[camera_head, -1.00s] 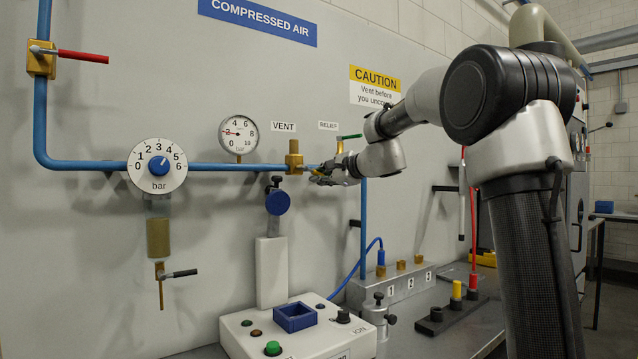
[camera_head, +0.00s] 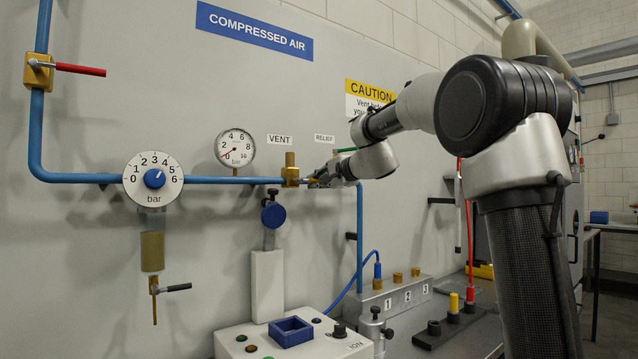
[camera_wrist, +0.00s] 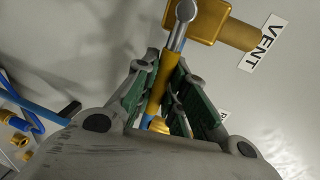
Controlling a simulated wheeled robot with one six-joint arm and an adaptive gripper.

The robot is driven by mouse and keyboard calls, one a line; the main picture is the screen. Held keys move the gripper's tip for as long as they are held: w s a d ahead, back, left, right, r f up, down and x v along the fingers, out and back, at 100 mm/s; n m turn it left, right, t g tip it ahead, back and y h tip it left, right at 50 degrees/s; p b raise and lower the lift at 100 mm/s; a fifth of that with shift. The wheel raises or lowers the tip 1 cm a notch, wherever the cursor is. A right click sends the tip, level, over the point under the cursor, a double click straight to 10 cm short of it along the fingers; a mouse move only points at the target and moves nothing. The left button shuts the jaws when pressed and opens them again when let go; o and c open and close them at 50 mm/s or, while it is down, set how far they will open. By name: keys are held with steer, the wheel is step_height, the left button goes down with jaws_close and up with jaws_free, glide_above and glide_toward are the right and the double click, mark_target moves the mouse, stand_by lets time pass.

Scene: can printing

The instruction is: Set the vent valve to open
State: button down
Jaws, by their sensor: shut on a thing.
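My gripper (camera_head: 318,180) is just right of the valve in the head view. In the wrist view my gripper (camera_wrist: 158,78) is shut with its green pads on either side of the yellow handle. The lever's angle is mostly hidden by the gripper in the head view.
A pressure gauge (camera_head: 235,147) left of the valve has its needle near 0. A regulator dial (camera_head: 153,178) and a red-handled valve (camera_head: 40,68) are further left. A control box (camera_head: 250,340) stands below.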

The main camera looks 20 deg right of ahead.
steer(key=c, duration=1.5)
jaws_free()
steer(key=shift+o, duration=0.2)
steer(key=v, duration=1.2)
